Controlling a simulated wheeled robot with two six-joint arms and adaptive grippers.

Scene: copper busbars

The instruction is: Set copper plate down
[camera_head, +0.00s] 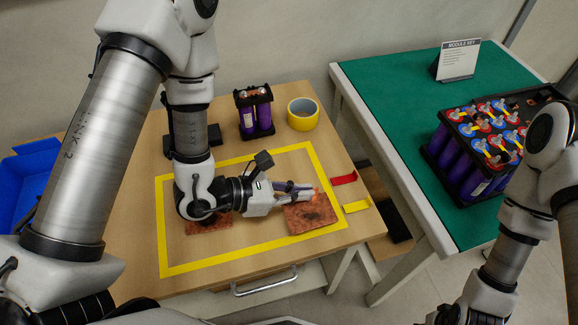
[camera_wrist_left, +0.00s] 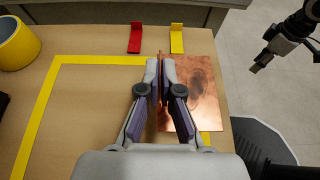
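My left gripper (camera_head: 312,193) is low over the right part of the yellow-taped area. In the left wrist view its fingers (camera_wrist_left: 160,68) are closed on a thin copper plate (camera_wrist_left: 160,53), seen nearly edge-on and mostly hidden between them. A flat copper plate (camera_head: 310,216) with dark patches lies just below and beside the fingertips; it also shows in the wrist view (camera_wrist_left: 200,88). Whether the two touch is unclear. Another copper plate (camera_head: 208,227) lies partly hidden under my left wrist. My right gripper (camera_head: 443,316) is at the bottom edge; its fingers are unclear.
A red bracket (camera_head: 344,178) and a yellow bracket (camera_head: 356,206) sit at the wooden table's right edge. A tape roll (camera_head: 302,114) and purple cells (camera_head: 255,114) stand behind. A green table (camera_head: 390,85) carries a battery module (camera_head: 480,150) and a sign (camera_head: 458,61).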

